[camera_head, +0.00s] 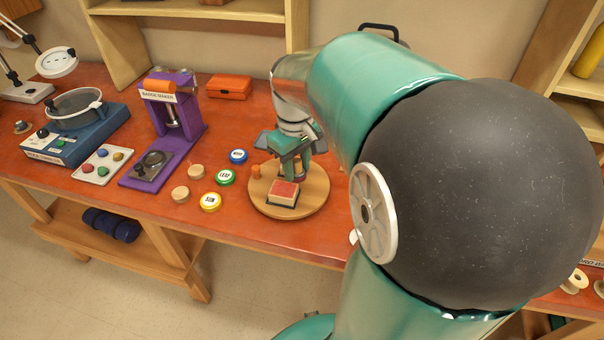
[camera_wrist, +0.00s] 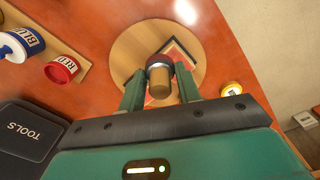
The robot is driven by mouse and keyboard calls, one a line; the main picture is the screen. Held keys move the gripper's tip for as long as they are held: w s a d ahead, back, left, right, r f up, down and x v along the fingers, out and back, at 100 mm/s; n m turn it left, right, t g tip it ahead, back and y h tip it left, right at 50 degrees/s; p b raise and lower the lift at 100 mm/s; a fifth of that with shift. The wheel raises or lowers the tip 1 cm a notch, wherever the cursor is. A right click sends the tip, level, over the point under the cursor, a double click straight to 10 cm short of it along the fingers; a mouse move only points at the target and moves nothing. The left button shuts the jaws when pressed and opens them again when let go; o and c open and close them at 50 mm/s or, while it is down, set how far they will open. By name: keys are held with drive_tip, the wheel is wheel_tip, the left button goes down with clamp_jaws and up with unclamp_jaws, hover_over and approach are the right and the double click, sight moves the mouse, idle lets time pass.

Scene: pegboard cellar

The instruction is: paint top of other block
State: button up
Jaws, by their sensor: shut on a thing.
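My gripper (camera_head: 297,172) is above the round wooden board (camera_head: 316,193) on the red bench. In the wrist view its green fingers (camera_wrist: 160,90) are shut on a short round tool (camera_wrist: 160,84) with a tan wooden end and a dark band. A block with a red top (camera_head: 284,188) sits on a dark base on the board, just in front of the gripper. In the wrist view the tool partly hides this block (camera_wrist: 182,53). I cannot tell whether the tool touches it.
BLUE (camera_wrist: 27,42) and RED (camera_wrist: 62,69) paint jars stand left in the wrist view, near a dark TOOLS case (camera_wrist: 30,132). Labelled round badges (camera_head: 226,177), wooden discs (camera_head: 180,194) and a purple badge maker (camera_head: 160,160) are left of the board. My arm hides much of the right.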

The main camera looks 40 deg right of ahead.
drive_tip(key=shift+r, duration=1.15)
drive_tip(key=shift+s+r, duration=0.1)
drive_tip(key=shift+r, duration=0.2)
drive_tip(key=shift+s+d, duration=0.1)
